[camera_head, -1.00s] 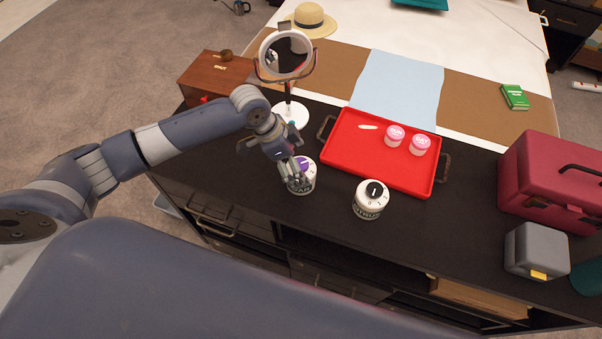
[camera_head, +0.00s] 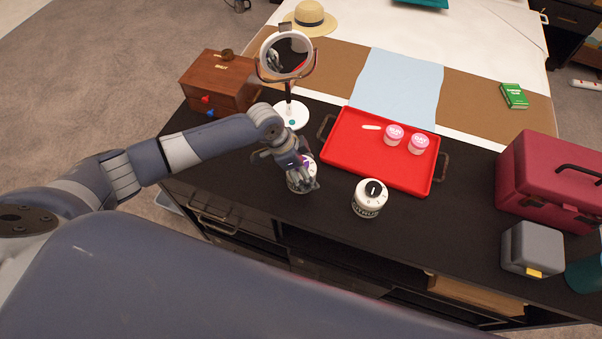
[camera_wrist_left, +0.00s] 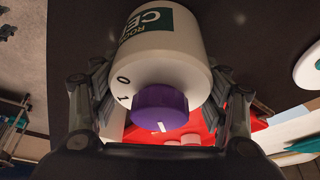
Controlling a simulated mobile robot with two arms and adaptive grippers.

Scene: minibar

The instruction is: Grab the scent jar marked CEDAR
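The white scent jar with a purple dial (camera_head: 307,164) stands on the dark counter, partly hidden by my left gripper (camera_head: 303,186). In the left wrist view the jar (camera_wrist_left: 160,55) shows a green label whose visible letters begin "CE"; the rest is cut off. The left gripper's fingers (camera_wrist_left: 160,100) stand on both sides of this jar. They look spread, with narrow gaps; firm contact is not visible. A second white jar with a black dial (camera_head: 369,199), its label seeming to read CITRUS, stands to the right. My right gripper is not in view.
A red tray (camera_head: 345,160) with two pink-lidded tubs lies behind the jars. A round mirror (camera_head: 287,57) and wooden box (camera_head: 217,78) stand behind the arm. A dark red case (camera_head: 530,160) and grey box (camera_head: 535,250) are at the right.

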